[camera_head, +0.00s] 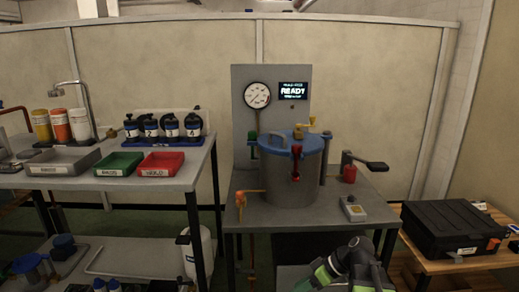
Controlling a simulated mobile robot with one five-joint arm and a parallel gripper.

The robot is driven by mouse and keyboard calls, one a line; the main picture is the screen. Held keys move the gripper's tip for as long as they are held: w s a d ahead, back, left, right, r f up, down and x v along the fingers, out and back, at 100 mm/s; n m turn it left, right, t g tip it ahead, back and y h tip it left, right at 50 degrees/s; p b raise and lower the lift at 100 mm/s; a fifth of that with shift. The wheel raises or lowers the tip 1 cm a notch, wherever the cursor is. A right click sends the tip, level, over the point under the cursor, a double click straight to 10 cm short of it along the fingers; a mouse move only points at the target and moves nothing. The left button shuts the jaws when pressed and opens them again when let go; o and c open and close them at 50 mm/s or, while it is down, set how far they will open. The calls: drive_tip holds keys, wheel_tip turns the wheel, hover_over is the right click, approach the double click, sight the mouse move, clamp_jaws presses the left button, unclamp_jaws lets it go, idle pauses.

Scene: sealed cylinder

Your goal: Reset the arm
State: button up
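My arm (350,268), dark grey with green parts, shows at the bottom edge, right of centre, low in front of the metal table. It looks folded, and its lower part is cut off by the frame. I cannot make out the two fingertips of my gripper, so its opening and any contents are unclear. Behind it, a grey sealed cylinder (291,180) with a blue lid (292,142) stands on the metal table (260,217). A red-handled clamp (296,165) hangs at the lid's front, and a yellow valve (312,121) sits on top.
A gauge (257,95) and a READY display (292,90) are on the back panel. A black lever (368,164) juts out right of the cylinder. A small control box (352,208) sits near the table's front. A black case (453,228) lies on the right bench.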

drive_tip(key=s+a+f+m+g+h+p, duration=0.2)
drive_tip(key=s+a+h, duration=0.2)
drive_tip(key=a+h, duration=0.15)
drive_tip(key=d+f+m+t+h, duration=0.1)
drive_tip(key=d+f+m+h, duration=0.15)
drive_tip(key=d+m, duration=0.55)
wheel_tip(320, 180, up, 38)
drive_tip(key=p, duration=3.7)
drive_tip(key=shift+w+r+h+p, duration=0.15)
drive_tip(key=shift+r+h+p, duration=0.1)
drive_tip(key=shift+h+p, duration=0.15)
drive_tip(key=shift+d, duration=0.1)
drive_tip(key=shift+c, duration=0.3)
